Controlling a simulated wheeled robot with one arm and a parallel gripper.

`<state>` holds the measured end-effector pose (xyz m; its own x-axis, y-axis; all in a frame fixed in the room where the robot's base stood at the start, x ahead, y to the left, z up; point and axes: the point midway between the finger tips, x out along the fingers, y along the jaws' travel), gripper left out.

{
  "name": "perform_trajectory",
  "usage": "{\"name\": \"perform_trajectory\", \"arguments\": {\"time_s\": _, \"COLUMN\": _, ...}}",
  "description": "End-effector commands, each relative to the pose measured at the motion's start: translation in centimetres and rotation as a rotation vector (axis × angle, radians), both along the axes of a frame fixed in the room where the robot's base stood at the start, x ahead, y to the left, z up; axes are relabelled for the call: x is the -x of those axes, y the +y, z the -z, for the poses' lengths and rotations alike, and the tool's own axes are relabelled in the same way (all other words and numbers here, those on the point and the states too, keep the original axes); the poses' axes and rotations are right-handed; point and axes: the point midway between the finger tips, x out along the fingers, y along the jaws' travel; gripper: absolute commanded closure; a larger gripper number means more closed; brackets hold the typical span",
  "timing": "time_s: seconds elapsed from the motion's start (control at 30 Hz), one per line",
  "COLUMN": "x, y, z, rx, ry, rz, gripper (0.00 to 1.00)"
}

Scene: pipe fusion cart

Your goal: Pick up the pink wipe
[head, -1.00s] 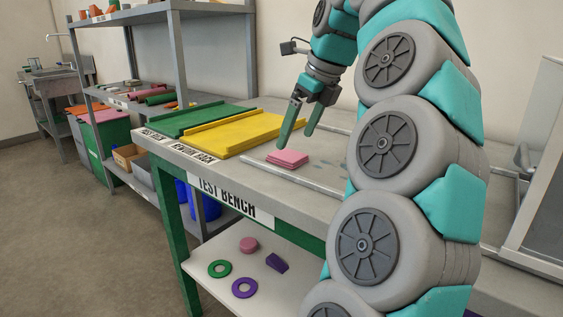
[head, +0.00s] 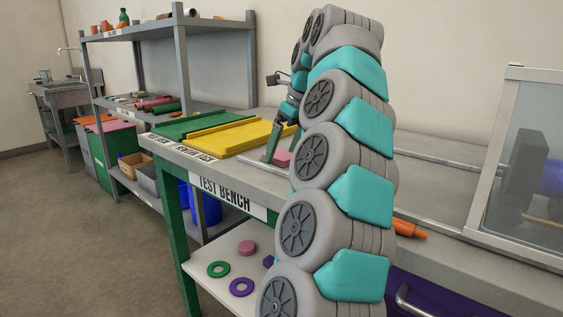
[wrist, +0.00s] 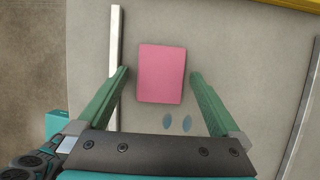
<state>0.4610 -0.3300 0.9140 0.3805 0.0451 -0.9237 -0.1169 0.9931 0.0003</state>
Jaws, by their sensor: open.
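The pink wipe (wrist: 162,73) is a flat folded pad lying on the grey bench top. In the wrist view it lies between and a little beyond the green fingers of my open gripper (wrist: 160,78), with a gap on both sides. In the head view the wipe (head: 281,158) shows beside my gripper's green finger, partly hidden behind my arm. The gripper (head: 279,142) points down at the wipe; my arm hides part of it too.
A yellow tray (head: 236,138) and a green tray (head: 187,124) lie left of the wipe on the test bench (head: 232,176). An orange tool (head: 410,229) lies to the right, near a glass-sided cabinet (head: 528,160). Pale strips run along the bench beside the wipe.

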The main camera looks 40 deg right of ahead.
Motion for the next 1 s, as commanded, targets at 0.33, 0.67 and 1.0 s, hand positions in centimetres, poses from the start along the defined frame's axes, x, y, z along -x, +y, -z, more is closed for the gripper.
{"name": "perform_trajectory", "arguments": {"time_s": 0.33, "x": 0.02, "y": 0.0, "z": -0.05, "rx": 0.0, "ry": 0.0, "rz": 0.0, "gripper": 0.34}}
{"name": "perform_trajectory", "arguments": {"time_s": 0.67, "x": 0.02, "y": 0.01, "z": -0.04, "rx": 0.0, "ry": 0.0, "rz": 0.0, "gripper": 0.71}}
{"name": "perform_trajectory", "arguments": {"time_s": 1.0, "x": 0.08, "y": 0.0, "z": -0.14, "rx": 0.0, "ry": 0.0, "rz": 0.0, "gripper": 0.87}}
